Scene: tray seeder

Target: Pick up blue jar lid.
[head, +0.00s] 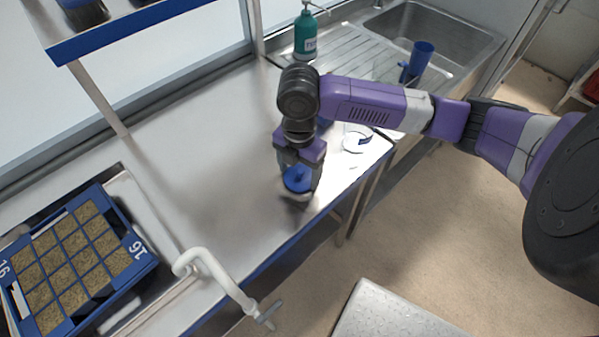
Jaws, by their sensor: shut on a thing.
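The blue jar lid (297,180) is a round blue disc with a small raised knob, near the front edge of the steel bench. My gripper (299,178) points down over it with its fingers on either side, shut on the lid. A pale rim shows just under the lid; I cannot tell whether the lid rests on it or is held clear of it. My wrist hides part of the bench behind the lid.
A blue tray (123,263) of soil cells sits at the lower left, by a bent white pipe (215,265). A white round item (356,138) lies right of my gripper. A teal pump bottle (305,36) and blue cup (421,58) stand by the sink (455,45). The mid-bench is clear.

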